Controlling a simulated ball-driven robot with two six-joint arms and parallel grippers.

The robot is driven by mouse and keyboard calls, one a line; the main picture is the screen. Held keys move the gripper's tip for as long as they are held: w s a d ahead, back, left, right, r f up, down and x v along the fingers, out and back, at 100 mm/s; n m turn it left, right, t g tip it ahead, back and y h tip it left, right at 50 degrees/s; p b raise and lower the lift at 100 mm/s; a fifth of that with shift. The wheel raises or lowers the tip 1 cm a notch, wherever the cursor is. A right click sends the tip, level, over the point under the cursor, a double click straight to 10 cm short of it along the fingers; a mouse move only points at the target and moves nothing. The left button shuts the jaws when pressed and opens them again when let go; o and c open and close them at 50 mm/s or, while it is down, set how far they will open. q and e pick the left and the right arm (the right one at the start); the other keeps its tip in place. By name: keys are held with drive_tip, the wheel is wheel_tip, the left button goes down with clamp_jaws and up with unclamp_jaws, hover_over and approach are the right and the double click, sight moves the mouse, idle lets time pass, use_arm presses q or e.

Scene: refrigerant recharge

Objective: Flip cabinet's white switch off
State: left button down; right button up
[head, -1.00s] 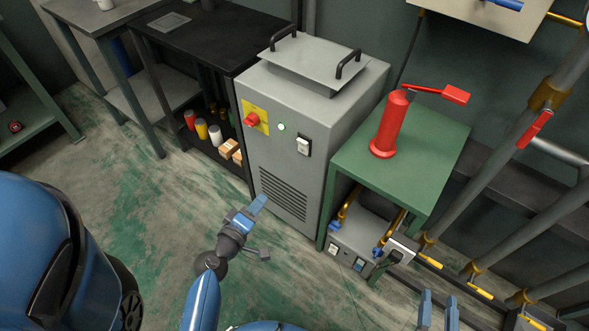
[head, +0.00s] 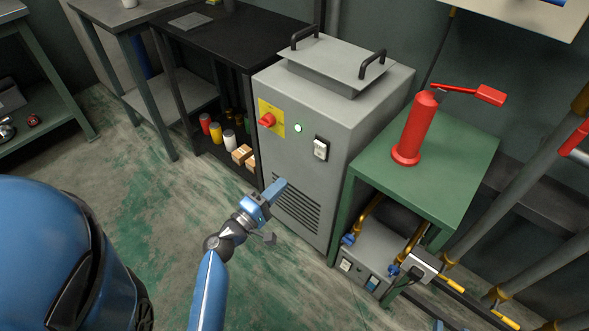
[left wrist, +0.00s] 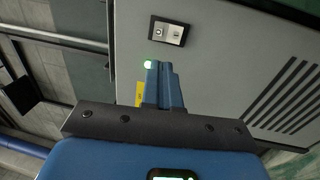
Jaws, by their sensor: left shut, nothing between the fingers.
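The grey cabinet (head: 343,105) stands at the back middle in the head view. Its white switch (head: 321,149) sits in a black frame on the front, right of a glowing green light (head: 298,128) and a red knob (head: 267,119) on a yellow plate. In the left wrist view the switch (left wrist: 167,32) is near the top, beyond the fingertips. My left gripper (head: 279,187) is shut and empty, in front of the cabinet's vent slots (head: 297,205) and below the switch; its closed fingers (left wrist: 163,82) show in the wrist view, apart from the switch. My right gripper is not in view.
A green table (head: 455,160) with a red bottle-like tool (head: 415,128) stands right of the cabinet, with a grey box (head: 372,262) and pipes below. A black table (head: 235,38) is on the left, with cans and small boxes (head: 242,154) beneath. The floor in front is clear.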

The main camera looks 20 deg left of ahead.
sight(318, 148)
use_arm(q)
drive_tip(key=x, duration=1.3)
drive_tip(key=shift+w, duration=0.3)
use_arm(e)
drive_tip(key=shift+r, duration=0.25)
use_arm(q)
drive_tip(key=shift+p, duration=0.3)
drive_tip(key=p, duration=0.1)
drive_tip(key=r+p, duration=0.1)
drive_tip(key=shift+w+d+g+p, duration=0.1)
drive_tip(key=shift+w+g+p, duration=0.05)
drive_tip(key=shift+g+p, duration=0.15)
drive_tip(key=shift+f+b, duration=0.35)
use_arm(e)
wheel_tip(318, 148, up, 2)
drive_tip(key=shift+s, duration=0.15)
